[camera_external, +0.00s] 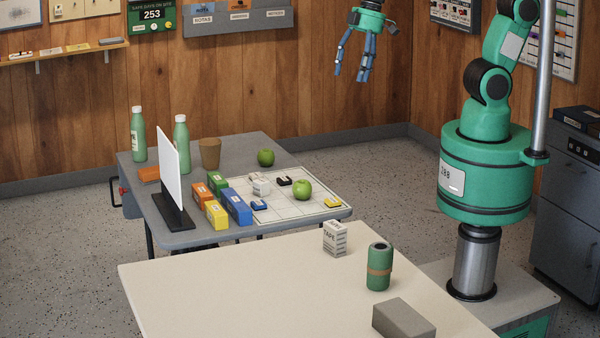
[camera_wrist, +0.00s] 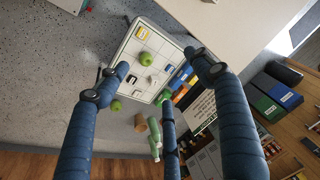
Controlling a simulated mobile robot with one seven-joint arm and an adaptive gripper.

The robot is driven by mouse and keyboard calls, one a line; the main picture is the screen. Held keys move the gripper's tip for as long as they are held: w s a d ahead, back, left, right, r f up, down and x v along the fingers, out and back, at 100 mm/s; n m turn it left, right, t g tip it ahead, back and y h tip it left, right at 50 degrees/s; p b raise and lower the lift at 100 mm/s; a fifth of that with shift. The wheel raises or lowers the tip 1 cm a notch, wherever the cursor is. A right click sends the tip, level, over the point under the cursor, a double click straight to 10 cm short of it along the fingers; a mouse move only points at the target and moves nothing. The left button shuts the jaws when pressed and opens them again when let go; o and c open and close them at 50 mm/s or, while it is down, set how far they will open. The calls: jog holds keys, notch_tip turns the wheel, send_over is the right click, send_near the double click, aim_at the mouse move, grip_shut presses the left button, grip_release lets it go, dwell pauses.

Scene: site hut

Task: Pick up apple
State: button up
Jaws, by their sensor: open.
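One green apple (camera_external: 302,189) sits on a white gridded board (camera_external: 285,208) on the grey table. A second green apple (camera_external: 265,157) stands on the bare table just behind the board. In the wrist view the board apple (camera_wrist: 146,59) shows between my fingers, and the other apple (camera_wrist: 116,105) shows lower left, beside a finger. My gripper (camera_external: 352,74) is open and empty, high above and apart from the table, its blue fingers pointing down. The fingers also frame the wrist view (camera_wrist: 158,72).
Small blocks and clips share the board, including a yellow clip (camera_external: 332,203). Coloured boxes (camera_external: 237,206), a white panel (camera_external: 169,167), green bottles (camera_external: 181,139) and a brown cup (camera_external: 210,153) stand left. A cream table (camera_external: 230,275) holds a tape box, green can and grey block.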

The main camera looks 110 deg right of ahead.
jog(key=w+d+f+m+g+p, duration=0.1)
jog(key=w+d+f+m, duration=0.1)
jog(key=w+d+f, duration=0.6)
jog(key=m+y+p, duration=0.2)
send_near(303, 184)
notch_tip(303, 184, up, 3)
jog(key=d, duration=0.2)
jog(key=shift+s+d+g, duration=0.25)
jog(key=shift+s+g, duration=0.05)
jog(key=shift+g, duration=0.1)
jog(key=shift+f, duration=0.1)
jog(key=shift+b+x, duration=0.95)
jog(key=shift+x, duration=3.3)
jog(key=shift+b+x, duration=0.85)
jog(key=shift+x, duration=1.8)
jog(key=shift+d, duration=0.1)
